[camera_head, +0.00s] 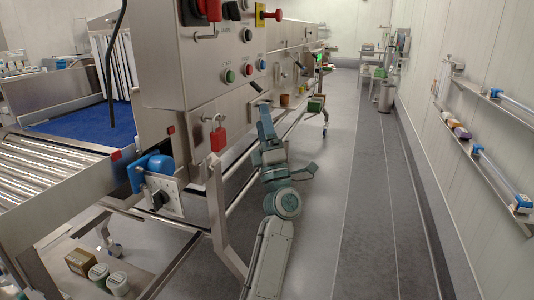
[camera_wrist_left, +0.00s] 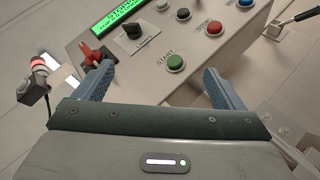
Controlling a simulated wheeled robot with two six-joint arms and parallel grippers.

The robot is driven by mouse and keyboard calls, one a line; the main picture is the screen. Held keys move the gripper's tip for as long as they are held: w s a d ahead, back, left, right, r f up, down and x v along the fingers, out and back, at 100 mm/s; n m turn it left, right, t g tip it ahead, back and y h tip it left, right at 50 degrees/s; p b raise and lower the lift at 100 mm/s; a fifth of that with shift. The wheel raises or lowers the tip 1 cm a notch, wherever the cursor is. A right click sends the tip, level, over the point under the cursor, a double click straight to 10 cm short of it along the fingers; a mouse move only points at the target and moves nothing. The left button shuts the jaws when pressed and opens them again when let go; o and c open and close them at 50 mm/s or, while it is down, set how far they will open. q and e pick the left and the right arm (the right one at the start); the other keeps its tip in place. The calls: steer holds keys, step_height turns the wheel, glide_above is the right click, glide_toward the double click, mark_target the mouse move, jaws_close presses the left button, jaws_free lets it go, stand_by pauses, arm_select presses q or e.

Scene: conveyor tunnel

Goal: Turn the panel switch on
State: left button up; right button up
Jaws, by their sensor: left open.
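A steel control panel (camera_wrist_left: 190,20) fills the upper part of the left wrist view. It carries a black rotary knob (camera_wrist_left: 132,30), a red handle (camera_wrist_left: 93,50), a green START button (camera_wrist_left: 175,62), a red button (camera_wrist_left: 213,28) and a lit green display (camera_wrist_left: 112,18). A black lever (camera_wrist_left: 300,17) stands at the right; which of these is the panel switch I cannot tell. My left gripper (camera_wrist_left: 158,70) is open and empty, its blue fingers apart below the panel controls. In the head view my left gripper (camera_head: 265,116) is beside the machine side. My right gripper is not in view.
The machine cabinet (camera_head: 165,75) and roller conveyor (camera_head: 55,170) stand left. A red padlock (camera_head: 218,138) and a black lever (camera_head: 256,86) are on its side. The grey aisle floor (camera_head: 345,200) is clear; wall shelves (camera_head: 480,150) line the right.

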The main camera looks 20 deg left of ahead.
arm_select(q)
step_height(320, 180, down, 6)
steer(key=d+m+t+h, duration=0.1)
steer(key=m+t+h, duration=0.2)
steer(key=m+h, duration=0.4)
steer(key=shift+s+f+m+t+h, duration=0.15)
steer(key=shift+s+m+t+h, duration=0.25)
steer(key=shift+m, duration=0.3)
